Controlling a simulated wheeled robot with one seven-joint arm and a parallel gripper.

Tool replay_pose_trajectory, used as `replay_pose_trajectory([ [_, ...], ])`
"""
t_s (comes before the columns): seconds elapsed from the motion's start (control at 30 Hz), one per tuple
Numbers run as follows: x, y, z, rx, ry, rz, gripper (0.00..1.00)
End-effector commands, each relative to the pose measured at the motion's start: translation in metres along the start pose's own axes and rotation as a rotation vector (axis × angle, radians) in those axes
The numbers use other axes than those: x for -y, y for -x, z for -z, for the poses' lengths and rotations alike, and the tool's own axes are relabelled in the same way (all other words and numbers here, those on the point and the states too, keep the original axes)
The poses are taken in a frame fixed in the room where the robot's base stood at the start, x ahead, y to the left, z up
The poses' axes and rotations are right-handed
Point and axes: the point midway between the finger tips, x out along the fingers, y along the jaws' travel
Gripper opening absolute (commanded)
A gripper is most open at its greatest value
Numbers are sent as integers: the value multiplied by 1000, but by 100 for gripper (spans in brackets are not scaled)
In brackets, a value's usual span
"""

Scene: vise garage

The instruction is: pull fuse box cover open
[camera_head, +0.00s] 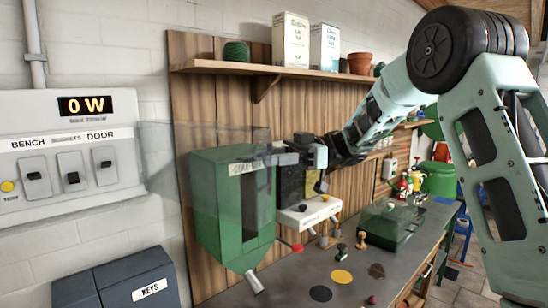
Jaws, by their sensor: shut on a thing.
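The fuse box (70,145) is the pale wall panel at the left, with a 0 W display and several dark switches. Its clear cover (168,160) stands swung out from the panel's right side, and the switches are uncovered. The cover reaches right, in front of part of the green box. My gripper (268,160) is at the cover's far right edge, shut on it. The exact contact is hard to make out through the clear sheet.
A green dispenser-like box (220,210) hangs behind the cover, close to my gripper. A shelf (270,69) with boxes and pots is above. The workbench (290,275) holds small tools and a green case (390,225). A KEYS box (125,285) is at the lower left.

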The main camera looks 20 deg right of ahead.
Motion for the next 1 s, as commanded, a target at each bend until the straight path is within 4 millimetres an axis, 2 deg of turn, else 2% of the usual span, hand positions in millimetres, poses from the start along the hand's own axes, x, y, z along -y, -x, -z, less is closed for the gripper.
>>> replay_pose_trajectory([
  [0.03,-2,-3,5,-6,9,-5,28],
  [0.3,-2,-2,4,-6,10,-6,28],
  [0.47,-3,10,2,-6,11,-10,28],
  [0.57,-2,28,0,-5,10,-10,28],
  [0.9,-1,110,-4,-2,6,-8,28],
  [1.0,0,129,-1,-3,3,-6,28],
])
